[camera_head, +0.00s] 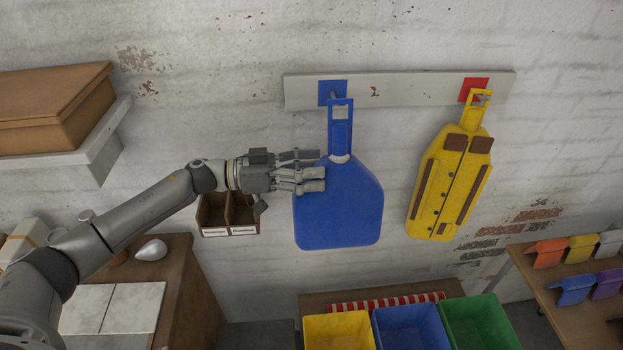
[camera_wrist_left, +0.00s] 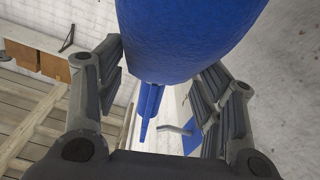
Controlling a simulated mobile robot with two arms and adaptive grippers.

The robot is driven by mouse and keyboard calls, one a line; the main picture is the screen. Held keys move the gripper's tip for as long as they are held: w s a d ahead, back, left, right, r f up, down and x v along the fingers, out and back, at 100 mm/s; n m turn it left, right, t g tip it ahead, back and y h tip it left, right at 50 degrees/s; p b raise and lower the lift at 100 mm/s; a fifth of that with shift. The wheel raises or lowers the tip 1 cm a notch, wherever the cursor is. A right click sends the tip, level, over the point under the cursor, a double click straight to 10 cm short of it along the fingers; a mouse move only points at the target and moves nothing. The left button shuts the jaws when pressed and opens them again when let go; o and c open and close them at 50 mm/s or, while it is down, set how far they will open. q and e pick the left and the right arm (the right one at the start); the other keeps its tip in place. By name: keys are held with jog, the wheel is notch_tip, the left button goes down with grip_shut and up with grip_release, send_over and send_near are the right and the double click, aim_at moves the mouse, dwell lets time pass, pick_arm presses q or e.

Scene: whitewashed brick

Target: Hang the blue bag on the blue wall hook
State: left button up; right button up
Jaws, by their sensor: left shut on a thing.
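The blue bag (camera_head: 340,212) is upright before the wall, its handle loop (camera_head: 340,125) pointing up. My left gripper (camera_head: 312,172) is shut on the bag's upper left part. In the left wrist view the bag (camera_wrist_left: 185,35) fills the space between the fingers (camera_wrist_left: 160,90). The blue hook (camera_head: 332,92) is on the wall rail, right at the top of the loop in the head view. In the left wrist view the hook's peg (camera_wrist_left: 175,130) shows beside the strap (camera_wrist_left: 150,103), with a small gap between them. My right gripper is not in view.
A yellow bag (camera_head: 450,185) hangs at the red hook (camera_head: 473,88) to the right. A small brown wall organizer (camera_head: 228,214) is below my left wrist. Yellow (camera_head: 338,332), blue (camera_head: 412,328) and green (camera_head: 480,322) bins stand below. A shelf with a box (camera_head: 55,105) is at left.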

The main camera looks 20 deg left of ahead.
pick_arm(q)
jog(key=shift+w+a+f+b, duration=0.1)
jog(key=shift+w+a+b, duration=0.25)
jog(key=shift+w+b, duration=0.5)
jog(key=shift+w+a+f+b, duration=0.1)
jog(key=shift+w+a+b, duration=0.25)
jog(key=shift+w+b, duration=0.4)
jog(key=shift+w+a, duration=0.1)
jog(key=shift+w, duration=0.15)
jog(key=shift+w+a+f, duration=0.15)
jog(key=shift+w, duration=0.25)
jog(key=shift+w+f, duration=0.1)
jog(key=shift+f, duration=0.05)
